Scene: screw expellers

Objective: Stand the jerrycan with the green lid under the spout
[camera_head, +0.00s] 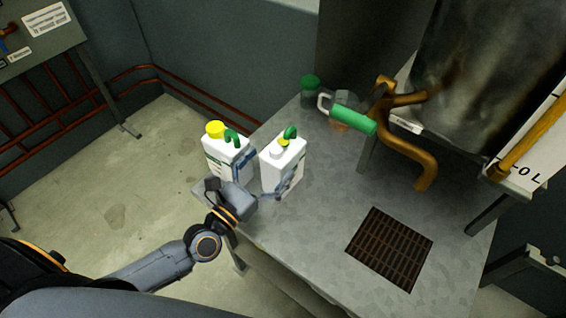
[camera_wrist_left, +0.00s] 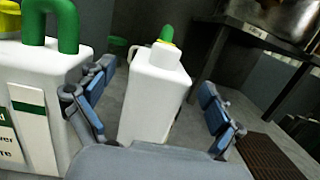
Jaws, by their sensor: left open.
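Two white jerrycans stand upright side by side near the table's left end. The left one (camera_head: 222,157) has a yellow lid and a green handle; its labelled side shows in the left wrist view (camera_wrist_left: 25,90). The right one (camera_head: 279,167) has a white cap with yellow and green parts at its top; which part is its lid is unclear. My left gripper (camera_head: 268,177) is open, its fingers on either side of the right jerrycan, which stands between and beyond them in the left wrist view (camera_wrist_left: 152,98). The brown spout (camera_head: 424,170) curves down right of them. My right gripper is out of view.
A dark grate (camera_head: 390,247) is set in the grey tabletop (camera_head: 310,240), below the spout in the picture. A green lever (camera_head: 353,120) sticks out by the spout. A green-lidded container (camera_head: 310,83) stands at the back. The tabletop between jerrycans and grate is clear.

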